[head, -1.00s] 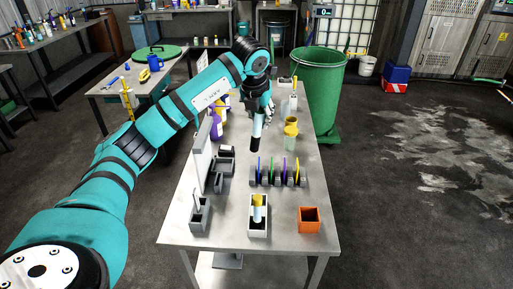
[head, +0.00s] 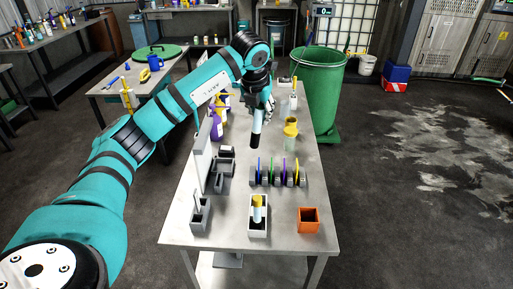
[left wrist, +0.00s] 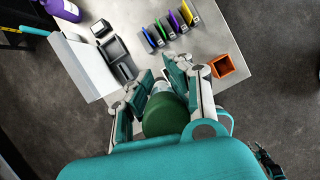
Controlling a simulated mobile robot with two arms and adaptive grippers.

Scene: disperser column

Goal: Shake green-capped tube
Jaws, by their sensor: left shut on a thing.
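My left gripper (head: 259,102) is shut on the green-capped tube and holds it over the steel table (head: 228,236). In the head view the tube (head: 256,127) hangs nearly upright, with a pale blue body and a black lower end. In the left wrist view its round green cap (left wrist: 167,115) shows between the fingers of my left gripper (left wrist: 164,88). The fingers hide most of the tube there.
A white holder (head: 258,229) with a yellow-capped tube and an orange box (head: 308,220) stand at the front. A yellow-lidded jar (head: 290,138) is to the right, purple bottles (head: 216,128) to the left. A green bin (head: 318,95) stands behind.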

